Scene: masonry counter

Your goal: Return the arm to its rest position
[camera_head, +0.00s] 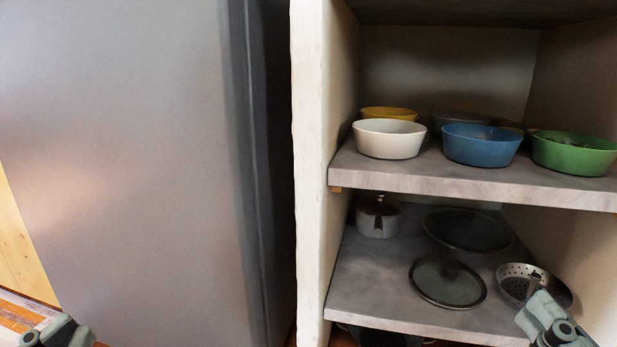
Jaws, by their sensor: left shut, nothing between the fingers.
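My left gripper (58,331) shows at the bottom left corner, cut off by the picture's lower edge. It is shut and empty, in front of the grey panel's lower left end and apart from the shelf. Part of my right arm (556,324) shows at the bottom right, in front of the lower shelf's right side and overlapping a perforated strainer (514,283). Whether its jaws are open or shut cannot be made out, and the rest of that arm is outside the picture.
A grey panel (130,150) fills the left. A pale post (309,170) edges the shelves. The upper shelf (440,178) holds white (390,139), blue (481,145), green (574,154) and yellow bowls. The lower shelf (375,285) holds a pot (376,220) and two lids (448,283).

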